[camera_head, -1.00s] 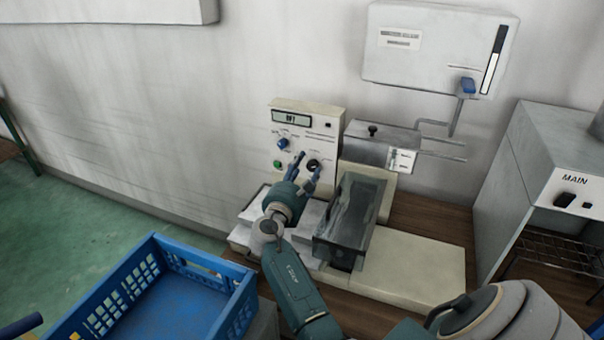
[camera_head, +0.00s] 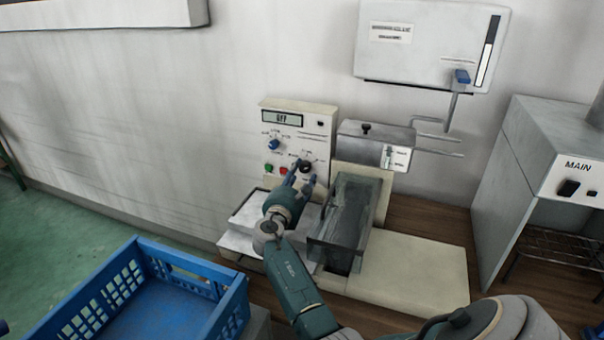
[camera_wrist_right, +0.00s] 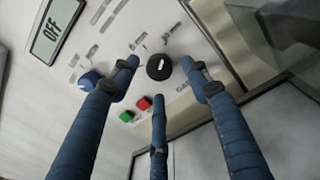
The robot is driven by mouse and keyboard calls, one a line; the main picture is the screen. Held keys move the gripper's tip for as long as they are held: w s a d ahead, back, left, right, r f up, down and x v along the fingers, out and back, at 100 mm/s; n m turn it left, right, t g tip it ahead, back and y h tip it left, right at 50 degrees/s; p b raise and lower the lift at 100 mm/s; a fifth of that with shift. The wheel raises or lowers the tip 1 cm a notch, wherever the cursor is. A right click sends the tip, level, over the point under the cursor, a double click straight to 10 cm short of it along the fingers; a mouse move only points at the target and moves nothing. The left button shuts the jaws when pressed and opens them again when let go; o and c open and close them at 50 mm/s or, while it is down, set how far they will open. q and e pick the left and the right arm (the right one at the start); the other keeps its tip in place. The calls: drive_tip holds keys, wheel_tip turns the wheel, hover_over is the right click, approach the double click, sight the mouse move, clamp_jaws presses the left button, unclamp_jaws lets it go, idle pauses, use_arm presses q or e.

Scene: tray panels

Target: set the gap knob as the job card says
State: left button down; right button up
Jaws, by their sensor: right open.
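The black gap knob (camera_head: 304,167) sits low on the right of the cream control panel (camera_head: 324,142). It also shows in the right wrist view (camera_wrist_right: 159,67), with a white pointer mark and the label GAP nearby. My right gripper (camera_head: 303,178) is open in front of the panel. In the right wrist view its three blue fingers (camera_wrist_right: 160,95) are spread around the knob, apparently apart from it. The panel display (camera_head: 283,117) reads OFF. I cannot make out a job card; small printing on the white plate (camera_head: 397,158) is unreadable. My left gripper is not visible.
A blue selector knob (camera_head: 274,144), a green button (camera_head: 268,169) and a red button (camera_head: 284,170) are left of the gap knob. A clear guard box (camera_head: 347,215) stands right of my right gripper. A blue crate (camera_head: 215,318) is at front left.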

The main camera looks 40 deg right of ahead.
drive_tip(key=shift+x, duration=1)
drive_tip(key=shift+s, duration=0.1)
